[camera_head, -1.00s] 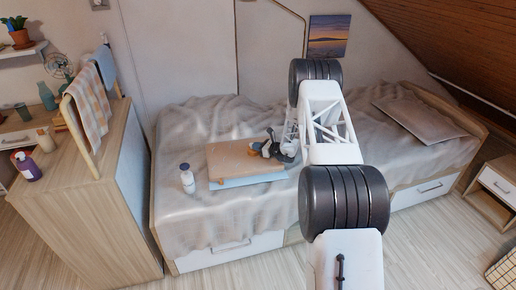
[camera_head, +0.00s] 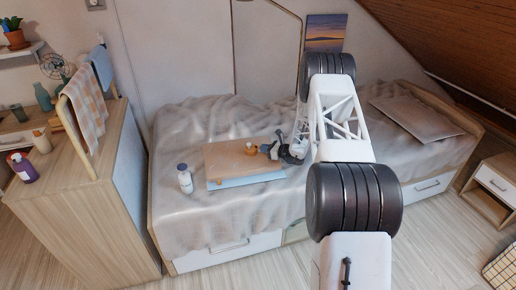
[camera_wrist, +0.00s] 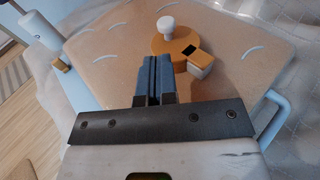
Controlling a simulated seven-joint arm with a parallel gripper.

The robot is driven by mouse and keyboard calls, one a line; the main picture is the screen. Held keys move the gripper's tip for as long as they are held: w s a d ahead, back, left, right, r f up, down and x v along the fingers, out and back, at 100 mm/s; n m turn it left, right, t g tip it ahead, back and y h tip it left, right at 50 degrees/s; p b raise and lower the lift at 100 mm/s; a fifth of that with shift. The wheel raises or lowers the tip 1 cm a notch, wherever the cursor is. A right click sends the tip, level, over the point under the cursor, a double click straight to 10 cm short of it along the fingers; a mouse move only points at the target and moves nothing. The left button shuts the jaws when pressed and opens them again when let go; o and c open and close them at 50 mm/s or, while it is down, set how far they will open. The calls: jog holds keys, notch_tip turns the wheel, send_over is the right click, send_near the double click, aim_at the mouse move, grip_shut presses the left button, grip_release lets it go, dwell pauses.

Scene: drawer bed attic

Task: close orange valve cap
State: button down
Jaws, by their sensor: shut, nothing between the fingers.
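In the head view the cap (camera_head: 250,150) is a small orange spot near the board's right side. My gripper (camera_wrist: 157,60) is shut and empty, its blue fingers pressed together just short of the disc. In the head view my gripper (camera_head: 268,151) is right of the cap, apart from it.
A white bottle (camera_head: 185,180) stands on the bed left of the board. A light blue layer (camera_head: 245,180) shows under the board. The rumpled grey bedcover (camera_head: 200,222) is clear in front. A wooden cabinet (camera_head: 85,215) stands left of the bed.

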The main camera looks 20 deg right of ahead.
jog(key=v, duration=0.7)
jog(key=shift+s+r, duration=0.1)
jog(key=shift+s, duration=0.35)
jog(key=s+a+r+n+g, duration=0.35)
jog(key=a+r, duration=0.25)
jog(key=r, duration=0.3)
jog(key=s+a+r+n+g, duration=0.2)
jog(key=s+a+r+n, duration=0.3)
jog(key=r, duration=0.5)
jog(key=s+a+r+n+g+h, duration=0.1)
jog(key=s+a+r+n+g, duration=0.15)
jog(key=s+a+r, duration=0.35)
jog(key=s+a+r+n+g+h, duration=0.1)
jog(key=s+a+r+n, duration=0.25)
jog(key=s+r, duration=0.4)
jog(key=s+a+r+n+g+h, duration=0.1)
jog(key=s+a+r+n, duration=0.15)
jog(key=s, duration=0.45)
jog(key=s+a+r+n+h, duration=0.1)
jog(key=s+r+n+h, duration=0.15)
jog(key=s, duration=0.45)
jog(key=s+a+r+n+g+h, duration=0.1)
jog(key=s+r, duration=0.3)
jog(key=s, duration=0.3)
jog(key=s+d+r+n+t+h, duration=0.1)
jog(key=s+n+h, duration=0.4)
jog(key=s, duration=1.4)
jog(key=shift+s+d+r+n+t, duration=0.2)
jog(key=shift+s+r+n+t, duration=0.2)
jog(key=shift+n+t, duration=0.25)
